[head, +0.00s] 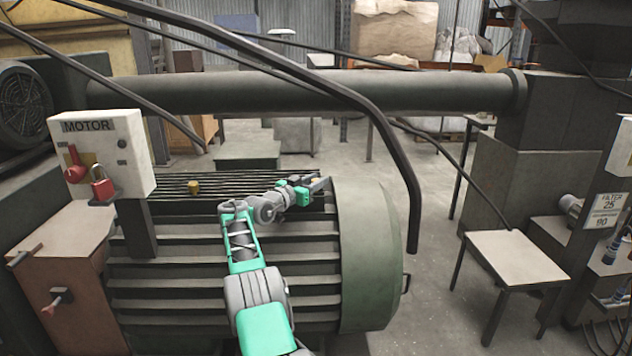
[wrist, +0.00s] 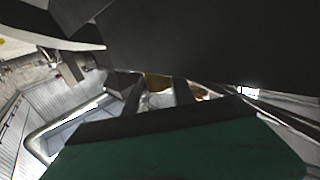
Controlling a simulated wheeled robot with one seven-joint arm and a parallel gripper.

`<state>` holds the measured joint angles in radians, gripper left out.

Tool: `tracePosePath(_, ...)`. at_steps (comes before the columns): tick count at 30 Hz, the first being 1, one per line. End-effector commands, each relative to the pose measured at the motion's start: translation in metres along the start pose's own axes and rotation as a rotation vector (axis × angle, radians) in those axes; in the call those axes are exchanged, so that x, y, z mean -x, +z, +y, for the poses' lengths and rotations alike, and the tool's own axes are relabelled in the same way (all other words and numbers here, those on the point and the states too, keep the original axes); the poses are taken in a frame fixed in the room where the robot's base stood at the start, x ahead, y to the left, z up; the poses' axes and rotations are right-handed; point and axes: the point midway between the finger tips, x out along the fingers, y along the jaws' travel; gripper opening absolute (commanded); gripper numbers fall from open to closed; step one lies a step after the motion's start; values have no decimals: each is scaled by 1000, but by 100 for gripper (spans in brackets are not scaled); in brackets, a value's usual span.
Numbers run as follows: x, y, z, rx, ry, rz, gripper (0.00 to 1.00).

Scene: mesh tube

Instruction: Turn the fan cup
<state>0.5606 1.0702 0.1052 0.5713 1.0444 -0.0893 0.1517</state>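A small brass cup (head: 194,187) stands on top of the ribbed green motor (head: 200,255), left of my arm. I cannot tell whether it is the fan cup; no other cup shows clearly in the head view. My gripper (head: 322,185) is over the right end of the motor top, by the smooth rounded end cover (head: 368,255), well right of the brass cup. In the wrist view my gripper's two dark fingers (wrist: 158,98) are apart. A brownish-yellow patch (wrist: 157,82) shows beyond and between them; I cannot tell what it is. Nothing is visibly held.
A thick duct (head: 300,92) runs behind. A MOTOR switch box (head: 100,155) with a red handle and padlock stands at left. A small table (head: 515,258) is at right, with open floor between.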

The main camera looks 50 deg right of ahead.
Motion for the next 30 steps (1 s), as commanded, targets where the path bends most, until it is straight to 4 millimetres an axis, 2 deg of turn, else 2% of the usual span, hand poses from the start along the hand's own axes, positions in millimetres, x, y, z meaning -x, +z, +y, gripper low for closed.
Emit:
tracePosePath(1,0,-1,0,-1,-1,1,35)
tracePosePath(7,0,0,0,-1,0,0,51)
tracePosePath(17,5,0,0,0,0,0,52)
tracePosePath(20,18,-1,-1,0,-2,-1,52)
tracePosePath(27,65,-1,-1,2,-2,0,52)
tracePosePath(30,75,0,0,0,0,0,52)
